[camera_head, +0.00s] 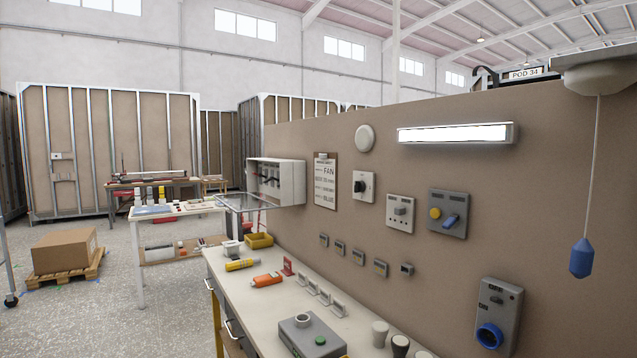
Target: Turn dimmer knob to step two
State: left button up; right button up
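A white wall plate (370,194) with a round black knob (359,186) is on the brown wall panel, right of the clipboard; this looks like the dimmer. Its step marks are too small to read, so I cannot tell which step the knob points to. Neither of my grippers shows in the head view, and nothing touches the knob.
A grey switch plate (401,211) and a plate with a yellow button and blue lever (448,214) are to the right. An open white box (290,182) and a clipboard (325,180) are left. A cluttered bench (270,300) runs below. A blue pull handle (581,258) hangs right.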

aim_at(360, 186)
jog(key=i+j, duration=0.2)
jog(key=j, duration=0.15)
jog(key=i+j, duration=0.2)
jog(key=j, duration=0.15)
jog(key=i+j, duration=0.2)
jog(key=j, duration=0.2)
jog(key=i+j+z, duration=0.1)
jog(key=j, duration=0.25)
jog(key=i+j, duration=0.3)
